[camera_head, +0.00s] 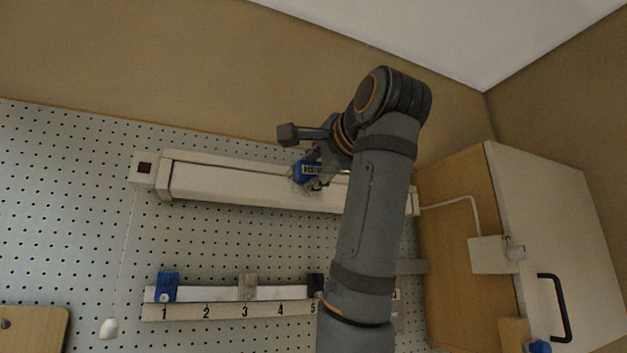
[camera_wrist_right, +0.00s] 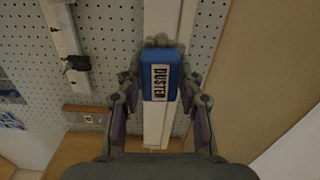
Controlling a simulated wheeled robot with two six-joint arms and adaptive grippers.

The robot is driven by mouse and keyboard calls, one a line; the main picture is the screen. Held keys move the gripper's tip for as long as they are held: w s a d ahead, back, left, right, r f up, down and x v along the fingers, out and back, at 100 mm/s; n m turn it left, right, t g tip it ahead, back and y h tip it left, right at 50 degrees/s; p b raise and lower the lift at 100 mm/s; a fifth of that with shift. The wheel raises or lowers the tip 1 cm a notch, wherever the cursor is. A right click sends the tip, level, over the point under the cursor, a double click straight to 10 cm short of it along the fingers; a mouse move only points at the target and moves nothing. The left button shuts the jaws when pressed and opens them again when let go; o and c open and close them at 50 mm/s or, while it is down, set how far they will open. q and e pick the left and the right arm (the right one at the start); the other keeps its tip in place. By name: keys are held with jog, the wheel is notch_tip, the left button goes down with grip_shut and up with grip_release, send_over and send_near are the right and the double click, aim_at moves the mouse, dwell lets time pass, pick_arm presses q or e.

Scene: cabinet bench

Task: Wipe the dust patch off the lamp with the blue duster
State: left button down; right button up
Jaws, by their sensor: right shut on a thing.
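The lamp (camera_head: 240,183) is a long white bar fixed high on the pegboard; it also runs down the middle of the right wrist view (camera_wrist_right: 158,20). The blue duster (camera_head: 306,171) has a white label reading DUSTER; it also shows in the right wrist view (camera_wrist_right: 161,75). My right gripper (camera_wrist_right: 160,90) is shut on the duster and holds it at the lamp's front, near the middle of its length. A grey fringe shows at the duster's edge. I cannot make out the dust patch. My right arm hides part of the lamp's right end. My left gripper is not in view.
A numbered rail (camera_head: 225,311) with a blue clip (camera_head: 166,287) and other holders is below the lamp. A pull cord (camera_head: 109,328) hangs at left. A wall cabinet (camera_head: 555,245) with a black handle stands at right. The pegboard between lamp and rail is clear.

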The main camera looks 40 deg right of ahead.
jog(key=shift+p+x, duration=0.8)
jog(key=shift+x, duration=2.3)
jog(key=shift+p+x, duration=0.4)
jog(key=shift+x, duration=0.65)
jog(key=d, duration=0.2)
jog(key=s+d, duration=0.1)
jog(key=d, duration=0.1)
